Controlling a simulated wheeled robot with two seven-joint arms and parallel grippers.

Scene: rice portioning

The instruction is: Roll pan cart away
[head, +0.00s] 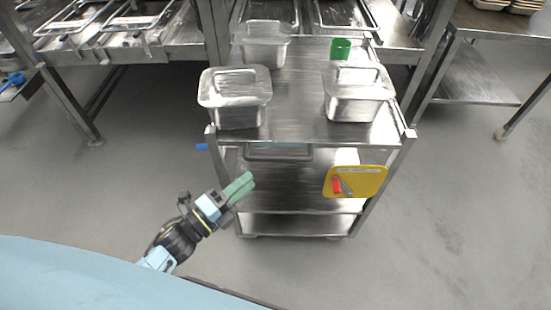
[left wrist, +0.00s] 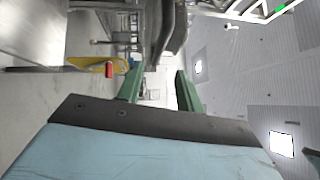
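The steel pan cart (head: 300,130) stands in front of me, with a top deck and lower shelves. On its top are three lidded metal pans: a near left one (head: 236,100), a near right one (head: 357,95) and a far left one (head: 262,45). My left gripper (head: 246,186) is in front of the cart's left front side, below the top deck. In the left wrist view its two green fingers (left wrist: 160,90) are apart with nothing seen between them. My right gripper is not in view.
A yellow board (head: 368,182) with a red item shows at the cart's front right and in the left wrist view (left wrist: 88,63). Steel counters with trays (head: 125,50) stand behind left. Another steel table (head: 500,25) is behind right. The grey floor (head: 460,210) is clear on the right.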

